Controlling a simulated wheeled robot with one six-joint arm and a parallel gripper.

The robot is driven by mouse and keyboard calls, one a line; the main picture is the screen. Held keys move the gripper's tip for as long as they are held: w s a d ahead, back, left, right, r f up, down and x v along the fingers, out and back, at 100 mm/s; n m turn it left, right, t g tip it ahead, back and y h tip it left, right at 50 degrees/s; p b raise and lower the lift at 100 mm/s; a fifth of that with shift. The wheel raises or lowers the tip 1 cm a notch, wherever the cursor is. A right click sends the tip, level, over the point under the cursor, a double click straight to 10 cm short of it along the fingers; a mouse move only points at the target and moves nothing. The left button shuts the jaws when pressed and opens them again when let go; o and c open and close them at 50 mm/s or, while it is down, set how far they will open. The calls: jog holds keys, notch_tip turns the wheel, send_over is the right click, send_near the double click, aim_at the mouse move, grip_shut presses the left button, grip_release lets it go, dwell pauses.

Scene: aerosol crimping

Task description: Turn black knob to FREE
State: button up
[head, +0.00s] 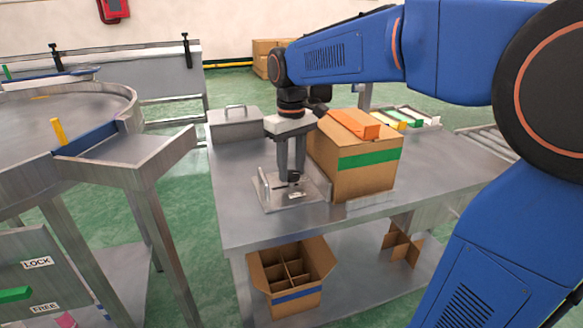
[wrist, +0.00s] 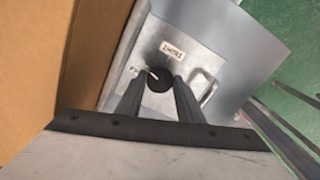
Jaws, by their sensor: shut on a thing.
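The black knob (wrist: 159,81) sits on a small metal plate (wrist: 133,82) in the wrist view, with a pale pointer mark on its upper left. A small white label (wrist: 172,51) lies above it in that view; its print is too blurred to read. In the head view the plate (head: 270,199) lies on the metal table, and the knob (head: 294,177) is partly hidden by my fingers. My gripper (head: 291,181) points straight down and is shut on the knob, one finger on each side.
A grey lidded case (head: 234,124) stands behind left. At lower left, a panel (head: 20,260) bears LOCK and FREE labels and a green handle.

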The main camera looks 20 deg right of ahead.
aim_at(292, 174)
jog(key=shift+n, duration=2)
jog(key=o, duration=1.1)
jog(key=shift+c, duration=0.2)
notch_tip(292, 174, up, 17)
jog(key=shift+r, duration=0.2)
jog(key=shift+d, duration=0.1)
